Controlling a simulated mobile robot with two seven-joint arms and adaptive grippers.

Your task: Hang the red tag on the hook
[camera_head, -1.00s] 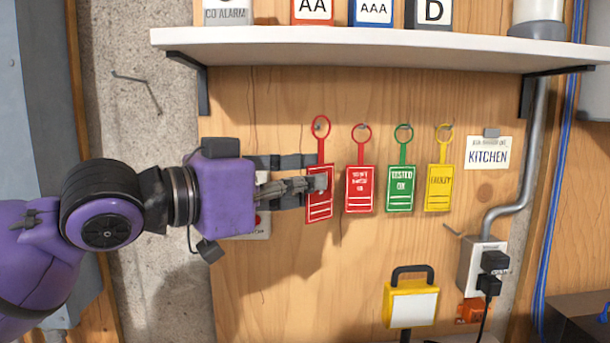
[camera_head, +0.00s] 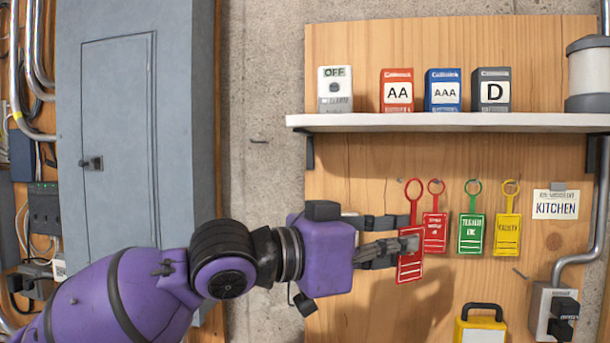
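My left gripper (camera_head: 405,248) is shut on a red tag (camera_head: 411,266) by its body. The tag's ring (camera_head: 413,189) points up and is free. The tag is held out in front of the wooden board and partly overlaps a second red tag (camera_head: 434,232). A small hook (camera_head: 399,180) with nothing on it shows on the board, just up and left of the held tag's ring. The second red tag, a green tag (camera_head: 471,234) and a yellow tag (camera_head: 507,236) hang in a row to the right. My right gripper is not in view.
A white shelf (camera_head: 460,122) with battery boxes (camera_head: 443,91) juts out above the tags. A KITCHEN label (camera_head: 555,204), a conduit and an outlet box (camera_head: 545,310) are at the right. A yellow lamp (camera_head: 481,325) sits below. A grey electrical panel (camera_head: 120,140) stands at the left.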

